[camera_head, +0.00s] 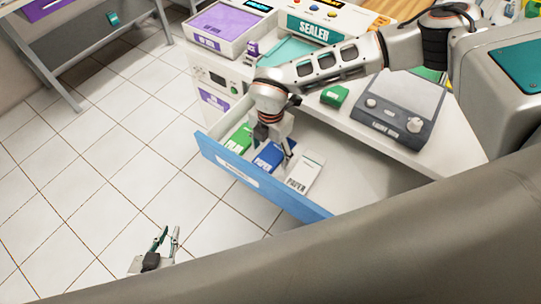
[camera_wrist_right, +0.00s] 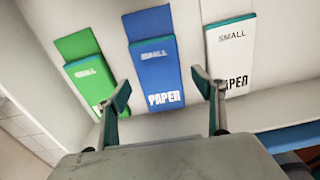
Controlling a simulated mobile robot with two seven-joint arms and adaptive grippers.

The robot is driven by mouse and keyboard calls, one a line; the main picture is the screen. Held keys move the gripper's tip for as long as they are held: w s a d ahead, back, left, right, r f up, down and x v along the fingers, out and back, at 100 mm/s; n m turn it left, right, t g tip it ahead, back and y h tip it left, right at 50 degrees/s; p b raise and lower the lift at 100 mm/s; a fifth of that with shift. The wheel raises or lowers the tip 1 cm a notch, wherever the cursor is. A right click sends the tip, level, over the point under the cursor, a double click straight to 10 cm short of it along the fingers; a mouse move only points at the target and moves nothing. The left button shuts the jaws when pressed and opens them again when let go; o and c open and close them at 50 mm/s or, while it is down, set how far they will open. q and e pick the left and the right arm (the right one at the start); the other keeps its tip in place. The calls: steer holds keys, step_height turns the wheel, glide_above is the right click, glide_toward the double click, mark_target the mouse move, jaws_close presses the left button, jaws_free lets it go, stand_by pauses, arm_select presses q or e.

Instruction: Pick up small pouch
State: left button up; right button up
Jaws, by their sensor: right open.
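Three flat pouches lie side by side in an open drawer: a green pouch (camera_head: 238,138), a blue pouch (camera_head: 268,158) and a white pouch (camera_head: 304,173). In the right wrist view, the green (camera_wrist_right: 90,82) and white (camera_wrist_right: 231,60) pouches read "SMALL"; the blue one (camera_wrist_right: 155,65) reads "PAPER", its upper label blurred. My right gripper (camera_wrist_right: 162,92) is open, with its fingertips on either side of the blue pouch in that view; contact cannot be told. In the head view my right gripper (camera_head: 275,143) reaches down into the drawer. My left gripper (camera_head: 167,240) is open and empty over the floor.
The drawer's blue front (camera_head: 258,182) stands out from the white counter. On the counter are a dark device (camera_head: 400,105), a green box (camera_head: 335,95), a purple tray (camera_head: 225,20) and a sealer (camera_head: 313,28). Tiled floor at left is clear.

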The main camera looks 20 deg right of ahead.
steer(key=shift+f, duration=0.5)
steer(key=c, duration=1.2)
steer(key=shift+r, duration=0.2)
